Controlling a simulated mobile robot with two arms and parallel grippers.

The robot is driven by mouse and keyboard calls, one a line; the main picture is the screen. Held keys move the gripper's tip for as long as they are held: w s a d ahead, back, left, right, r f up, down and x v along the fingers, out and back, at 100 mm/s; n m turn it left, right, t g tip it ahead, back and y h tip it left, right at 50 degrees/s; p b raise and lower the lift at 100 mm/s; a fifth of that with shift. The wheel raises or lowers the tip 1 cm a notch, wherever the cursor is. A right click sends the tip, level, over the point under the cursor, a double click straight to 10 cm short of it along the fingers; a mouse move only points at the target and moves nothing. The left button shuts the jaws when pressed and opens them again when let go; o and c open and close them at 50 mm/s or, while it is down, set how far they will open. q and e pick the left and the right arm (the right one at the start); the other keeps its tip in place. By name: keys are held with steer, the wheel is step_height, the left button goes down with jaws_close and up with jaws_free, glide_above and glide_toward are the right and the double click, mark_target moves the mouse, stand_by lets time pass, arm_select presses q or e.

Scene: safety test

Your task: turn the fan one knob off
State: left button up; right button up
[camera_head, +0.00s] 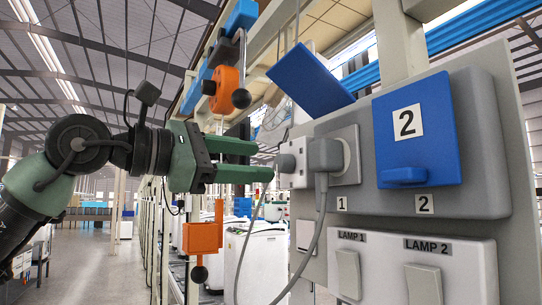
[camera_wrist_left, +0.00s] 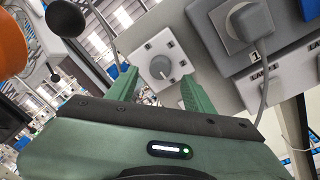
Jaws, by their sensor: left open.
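A round grey knob (camera_head: 286,163) sits on a small white plate (camera_head: 301,178) left of the socket panel; no fan label is readable on it. In the left wrist view the knob (camera_wrist_left: 160,67) faces me on its white plate (camera_wrist_left: 178,55), with a pale pointer mark. My left gripper (camera_head: 264,160) is open and empty. Its green fingertips are just short of the knob, and in the left wrist view the fingers (camera_wrist_left: 157,78) flank it on either side. I cannot tell whether they touch it. My right gripper is not in view.
A grey plug (camera_head: 325,155) with a hanging cable sits in socket 1 under a raised blue cover (camera_head: 310,80). Socket 2's blue cover (camera_head: 415,130) is down. Lamp switches (camera_head: 348,275) are below. Orange handles (camera_head: 225,88) (camera_head: 203,237) with black balls are near my left gripper.

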mark_target(278, 163)
arm_select(q)
steer(key=p+x, duration=0.1)
steer(key=x, duration=0.3)
steer(key=shift+d, duration=0.1)
jaws_close()
